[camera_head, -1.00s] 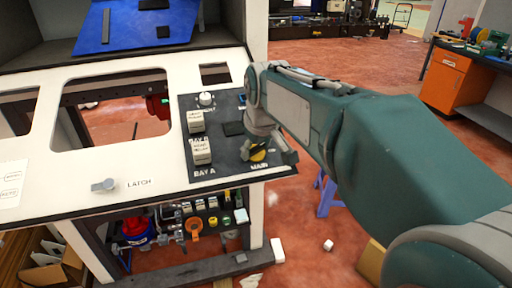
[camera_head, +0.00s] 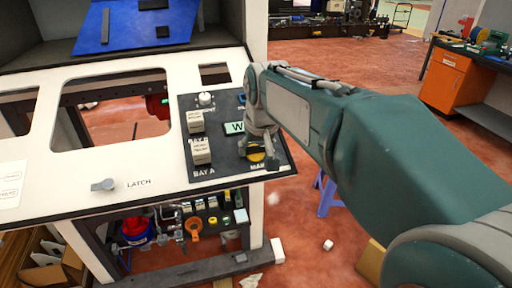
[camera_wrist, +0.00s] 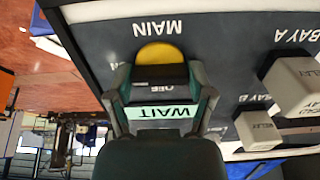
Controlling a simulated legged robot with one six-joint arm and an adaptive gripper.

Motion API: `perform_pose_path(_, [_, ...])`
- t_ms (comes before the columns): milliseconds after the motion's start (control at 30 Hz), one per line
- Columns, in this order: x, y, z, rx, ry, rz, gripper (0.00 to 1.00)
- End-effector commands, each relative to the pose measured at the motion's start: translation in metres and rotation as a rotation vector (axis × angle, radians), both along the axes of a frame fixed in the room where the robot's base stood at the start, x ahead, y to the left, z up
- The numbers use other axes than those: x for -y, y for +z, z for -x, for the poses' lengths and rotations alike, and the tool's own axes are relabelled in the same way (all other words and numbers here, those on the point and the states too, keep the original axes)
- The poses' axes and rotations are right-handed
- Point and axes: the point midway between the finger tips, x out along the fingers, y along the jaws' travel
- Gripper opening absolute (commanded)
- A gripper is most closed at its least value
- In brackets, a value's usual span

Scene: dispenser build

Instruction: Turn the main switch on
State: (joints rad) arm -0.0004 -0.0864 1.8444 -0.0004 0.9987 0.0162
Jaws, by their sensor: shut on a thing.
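The main switch is a black knob on a yellow disc (camera_head: 256,156) above the MAIN label, at the lower right of the dark control panel. In the wrist view the yellow disc (camera_wrist: 158,54) shows just beyond my gripper, with OFF lettering near it. My gripper (camera_head: 262,148) is down at the switch. In the wrist view the fingers of my gripper (camera_wrist: 160,78) stand on both sides of the black knob and are shut on it. A lit pale green display (camera_wrist: 160,111) reads WAIT. The fingers hide part of the knob.
Two cream relay blocks marked BAY A (camera_head: 202,151) and BAY B (camera_head: 195,122) stand left of the switch on the panel. A white knob (camera_head: 205,98) sits above them. A latch knob (camera_head: 104,185) is on the white front.

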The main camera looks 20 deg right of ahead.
Motion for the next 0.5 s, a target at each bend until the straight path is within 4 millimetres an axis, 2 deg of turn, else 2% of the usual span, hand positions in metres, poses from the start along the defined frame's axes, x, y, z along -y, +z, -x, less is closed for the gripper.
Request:
perform_pose_path(200, [-0.0004, -0.004, 0.0016, -0.013, 0.0, -0.001, 0.21])
perform_pose_path(233, [-0.0004, -0.004, 0.0015, -0.013, 0.0, -0.001, 0.82])
perform_pose_path(267, [-0.0004, -0.0037, 0.0014, -0.012, 0.0, -0.001, 0.95])
perform_pose_path(300, [-0.0004, -0.0032, 0.0013, -0.011, 0.0, -0.001, 1.0])
perform_pose_path(500, [-0.0002, -0.0017, 0.0007, -0.005, 0.0, -0.001, 1.0])
